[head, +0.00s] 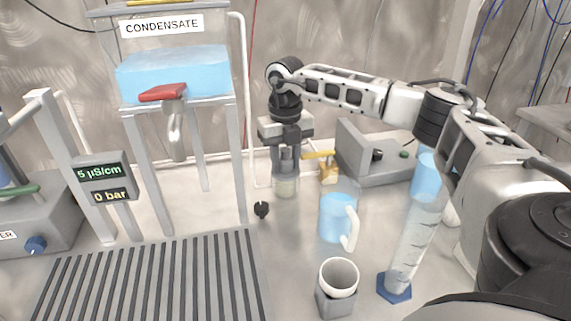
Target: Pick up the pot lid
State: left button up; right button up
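My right gripper (286,160) points straight down over a small clear glass pot (286,187) standing on the bench. Its fingertips are at the pot's mouth. Something small and greyish shows between the fingers, but I cannot tell whether they touch it or how far apart they are. No separate pot lid can be made out clearly; the fingers cover the pot's top. A small black knob-like object (261,209) lies on the bench just left of the pot. My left gripper is not in view.
A clear blue jug (337,216), a white cup in a grey holder (337,300) and a tall measuring cylinder (408,255) stand to the right. A brass tap-like piece (328,171) is close beside the pot. A condensate tank stand (240,170) and slatted grate (150,285) are left.

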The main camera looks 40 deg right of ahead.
jog(key=c, duration=0.4)
jog(key=shift+r, duration=0.1)
jog(key=shift+r, duration=0.55)
jog(key=s+a+r+b, duration=0.1)
jog(key=s+a+r, duration=0.2)
jog(key=s+r, duration=0.8)
jog(key=s, duration=0.2)
jog(key=shift+s+r, duration=0.35)
jog(key=shift+r, duration=0.05)
